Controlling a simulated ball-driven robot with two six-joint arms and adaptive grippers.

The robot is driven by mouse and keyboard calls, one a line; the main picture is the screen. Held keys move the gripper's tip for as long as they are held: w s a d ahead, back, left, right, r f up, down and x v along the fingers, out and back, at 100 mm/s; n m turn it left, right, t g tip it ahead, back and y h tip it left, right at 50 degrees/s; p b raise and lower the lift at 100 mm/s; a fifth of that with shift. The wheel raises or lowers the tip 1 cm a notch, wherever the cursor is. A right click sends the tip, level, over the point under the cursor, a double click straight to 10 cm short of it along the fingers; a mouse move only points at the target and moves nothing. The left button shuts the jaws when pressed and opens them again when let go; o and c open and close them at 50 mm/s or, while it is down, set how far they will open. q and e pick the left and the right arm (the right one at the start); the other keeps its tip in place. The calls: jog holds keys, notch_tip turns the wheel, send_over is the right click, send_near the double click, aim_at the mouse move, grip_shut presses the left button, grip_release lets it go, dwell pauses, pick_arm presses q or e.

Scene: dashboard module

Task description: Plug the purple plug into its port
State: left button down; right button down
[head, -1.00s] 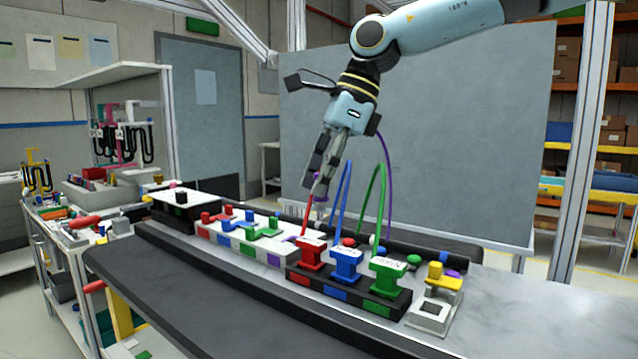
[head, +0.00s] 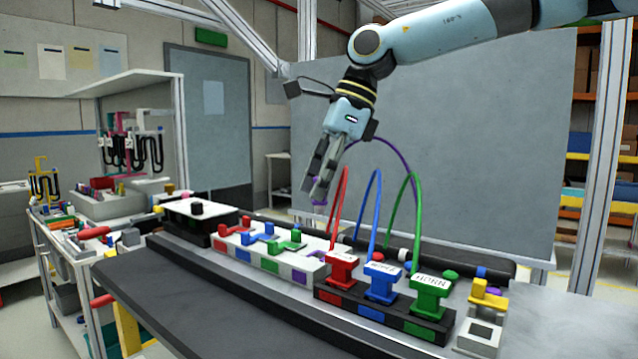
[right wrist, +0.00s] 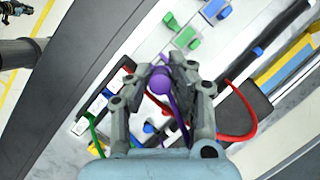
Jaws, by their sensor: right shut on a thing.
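My right gripper (head: 316,192) is shut on the purple plug (right wrist: 160,80), held in the air above the blocks. Only a little purple shows at its tips in the head view. The purple cable (head: 395,155) arcs from there down to the right. The white block (head: 268,262) has a purple-marked slot (head: 300,277) at its right end, which also shows in the right wrist view (right wrist: 193,43). The plug is apart from the block. What seems to be my left gripper (right wrist: 14,8) shows small at the top left corner of the right wrist view; its fingers are unclear.
Red (head: 342,268), blue (head: 381,282) and green (head: 431,293) plugs with looped cables stand in a black block right of the white block. A yellow-topped grey fixture (head: 480,335) stands at far right. A black box with a white top (head: 197,222) stands left.

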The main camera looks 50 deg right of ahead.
aim_at(326, 203)
jog(key=shift+f+b, duration=2.5)
jog(key=shift+f, duration=0.45)
jog(key=shift+b, duration=0.7)
jog(key=shift+f+b, duration=1.15)
jog(key=shift+f, duration=0.1)
jog(key=shift+r, duration=0.2)
jog(key=shift+r+p, duration=0.35)
jog(key=shift+r, duration=0.5)
jog(key=shift+b, duration=0.55)
dwell(0.9)
jog(key=shift+f+b, duration=0.45)
jog(key=shift+f, duration=0.1)
